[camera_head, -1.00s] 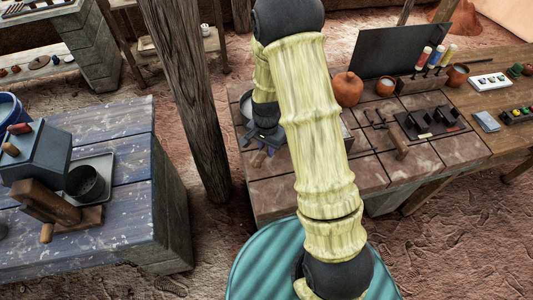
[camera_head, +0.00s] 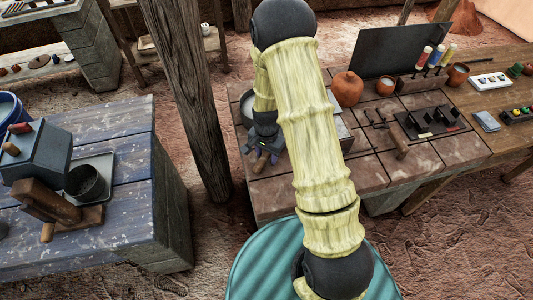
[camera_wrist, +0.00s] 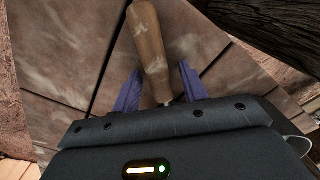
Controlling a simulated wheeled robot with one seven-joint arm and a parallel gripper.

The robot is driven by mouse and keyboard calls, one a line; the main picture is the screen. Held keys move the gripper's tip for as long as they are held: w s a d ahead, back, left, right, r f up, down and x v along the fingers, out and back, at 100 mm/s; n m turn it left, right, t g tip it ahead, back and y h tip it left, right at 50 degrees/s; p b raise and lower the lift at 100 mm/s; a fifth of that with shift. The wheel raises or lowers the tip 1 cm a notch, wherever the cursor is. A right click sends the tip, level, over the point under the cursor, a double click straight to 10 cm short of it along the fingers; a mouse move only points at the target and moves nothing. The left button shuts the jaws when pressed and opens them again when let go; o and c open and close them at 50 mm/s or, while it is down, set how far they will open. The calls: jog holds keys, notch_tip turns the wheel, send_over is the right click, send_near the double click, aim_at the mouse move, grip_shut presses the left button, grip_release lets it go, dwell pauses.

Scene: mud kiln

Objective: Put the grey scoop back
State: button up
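A wooden handle (camera_wrist: 150,45) lies between the two purple fingers of my gripper (camera_wrist: 160,68) in the wrist view. The fingers stand apart, one on each side of it, with a gap visible on the right side. The handle narrows to a thin metal neck that runs under the gripper body, so any grey scoop head is hidden and I cannot confirm which tool it is. In the head view the handle (camera_head: 261,164) shows at my gripper (camera_head: 263,155), over the left part of the tiled table (camera_head: 285,198).
A thick wooden post (camera_head: 188,100) stands just left of my gripper. An orange pot (camera_head: 347,89), a small cup (camera_head: 385,86) and a black rack (camera_head: 430,122) stand to the right. A blue plank table (camera_head: 120,190) is at the left. Bare tiles lie in front.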

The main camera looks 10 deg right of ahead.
aim_at(267, 153)
notch_tip(267, 153, up, 12)
jog(key=shift+r+b, duration=0.15)
jog(key=shift+b, duration=0.2)
dwell(0.4)
dwell(0.4)
jog(key=s+d+r+n+t, duration=0.1)
jog(key=s+r+n, duration=0.3)
jog(key=s, duration=0.2)
jog(key=s+d+r+n+t, duration=0.1)
jog(key=s+r+n, duration=0.3)
jog(key=s+n, duration=0.1)
jog(key=shift+s+t, duration=0.3)
jog(key=shift+s, duration=0.35)
jog(key=shift+d, duration=0.15)
